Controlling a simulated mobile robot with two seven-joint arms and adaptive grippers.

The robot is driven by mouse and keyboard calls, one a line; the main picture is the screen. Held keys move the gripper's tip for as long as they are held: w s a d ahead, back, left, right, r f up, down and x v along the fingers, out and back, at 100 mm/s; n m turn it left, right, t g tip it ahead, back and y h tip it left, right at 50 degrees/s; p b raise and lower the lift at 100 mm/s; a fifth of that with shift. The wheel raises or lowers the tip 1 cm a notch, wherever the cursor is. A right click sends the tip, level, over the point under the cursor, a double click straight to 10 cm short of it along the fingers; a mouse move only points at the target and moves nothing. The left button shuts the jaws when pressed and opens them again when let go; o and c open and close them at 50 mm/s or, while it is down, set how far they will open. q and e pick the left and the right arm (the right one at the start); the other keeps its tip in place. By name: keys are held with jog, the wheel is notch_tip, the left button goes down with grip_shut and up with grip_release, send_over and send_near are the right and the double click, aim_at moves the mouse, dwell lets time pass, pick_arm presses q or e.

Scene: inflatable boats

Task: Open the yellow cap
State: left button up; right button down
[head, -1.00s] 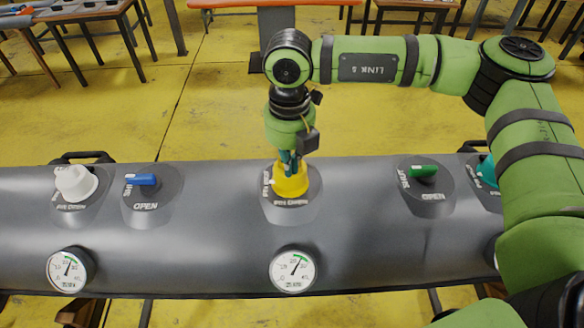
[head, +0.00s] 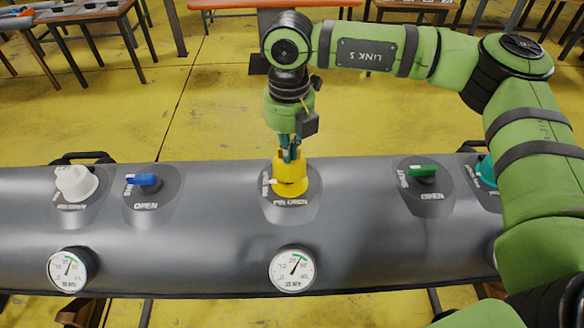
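The yellow cap (head: 292,165) is at the middle of the grey tube, above a yellow valve base (head: 290,189). My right gripper (head: 290,157) points down from above with its fingertips at the cap. It appears shut on the cap, though the fingertips are partly hidden by it. The cap sits higher than the base, and a narrow darker line shows between them. I cannot tell whether they still touch. My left gripper is not in view.
The grey boat tube (head: 210,240) spans the view. It carries a white cap (head: 75,182), a blue lever (head: 143,180), a green lever (head: 423,170), a teal cap (head: 487,170) and gauges (head: 293,269). Tables stand behind on the yellow floor.

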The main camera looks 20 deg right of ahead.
jog(key=shift+w+d+f, duration=0.15)
jog(key=shift+d+f, duration=0.05)
jog(key=shift+f, duration=0.05)
jog(key=shift+s+a+r, duration=0.2)
jog(key=shift+s+r, duration=0.15)
jog(key=shift+r, duration=0.35)
jog(key=shift+s+a+r+p, duration=0.2)
jog(key=shift+s+a+r, duration=0.1)
jog(key=shift+s+r, duration=0.65)
jog(key=shift+s+a+r+p, duration=0.2)
jog(key=shift+s+a+r, duration=0.1)
jog(key=shift+s+r, duration=0.55)
jog(key=shift+s+f, duration=0.1)
jog(key=shift+f, duration=0.1)
